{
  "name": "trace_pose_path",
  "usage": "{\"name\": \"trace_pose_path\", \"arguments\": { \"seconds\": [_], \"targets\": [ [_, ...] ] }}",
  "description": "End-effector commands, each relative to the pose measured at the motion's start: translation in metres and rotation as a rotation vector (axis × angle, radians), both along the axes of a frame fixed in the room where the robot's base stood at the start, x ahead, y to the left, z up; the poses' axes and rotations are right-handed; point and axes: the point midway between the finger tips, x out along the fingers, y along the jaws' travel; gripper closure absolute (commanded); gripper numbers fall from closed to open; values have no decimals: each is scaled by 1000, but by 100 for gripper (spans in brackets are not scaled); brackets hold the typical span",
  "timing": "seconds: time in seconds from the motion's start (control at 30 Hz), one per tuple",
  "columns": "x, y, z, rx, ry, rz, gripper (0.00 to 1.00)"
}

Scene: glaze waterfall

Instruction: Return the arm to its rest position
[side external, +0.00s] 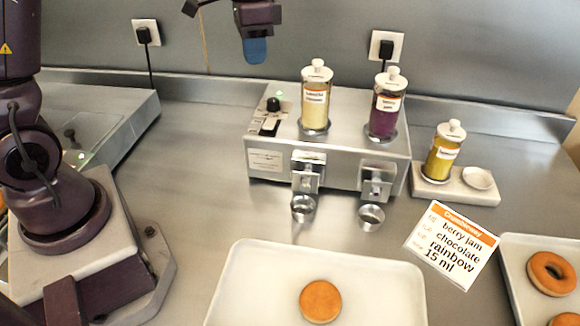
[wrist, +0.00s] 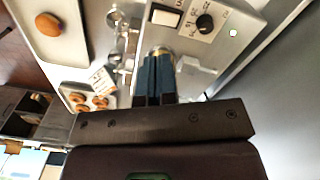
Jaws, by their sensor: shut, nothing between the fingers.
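My gripper (side external: 255,50) hangs at the top of the side view, high in front of the back wall and above the dispenser machine (side external: 330,160). Its blue fingers are together with nothing between them. In the wrist view my gripper (wrist: 159,60) points down over the machine, and its fingers hide part of the machine's top. The fingers look apart from the machine in the side view. My arm's base stands at the left of the counter.
Two lidded jars, one cream (side external: 315,104) and one purple (side external: 384,110), stand on the machine. A yellow jar (side external: 443,150) stands on a holder at right. A tray (side external: 240,285) holds one round doughnut (side external: 320,301). An order card (side external: 452,245) and a doughnut tray (side external: 515,270) are at right.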

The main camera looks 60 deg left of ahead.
Motion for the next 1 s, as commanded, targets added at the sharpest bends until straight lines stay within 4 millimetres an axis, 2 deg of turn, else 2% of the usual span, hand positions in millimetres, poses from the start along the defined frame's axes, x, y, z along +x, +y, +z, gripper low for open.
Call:
{"name": "trace_pose_path", "arguments": {
  "seconds": [0.3, 0.5, 0.63, 0.77, 0.87, 0.9, 1.0],
  "targets": [
    [-87, -41, 39, 11, -175, 297, 100],
    [-144, -63, 50, -25, -318, 389, 100],
    [-168, -72, 53, -45, -396, 371, 100],
    [-179, -77, 61, -60, -456, 344, 100],
    [-179, -79, 65, -67, -475, 330, 77],
    [-179, -80, 63, -66, -462, 326, 68],
    [-171, -79, 52, -64, -392, 332, 49]
  ]
}}
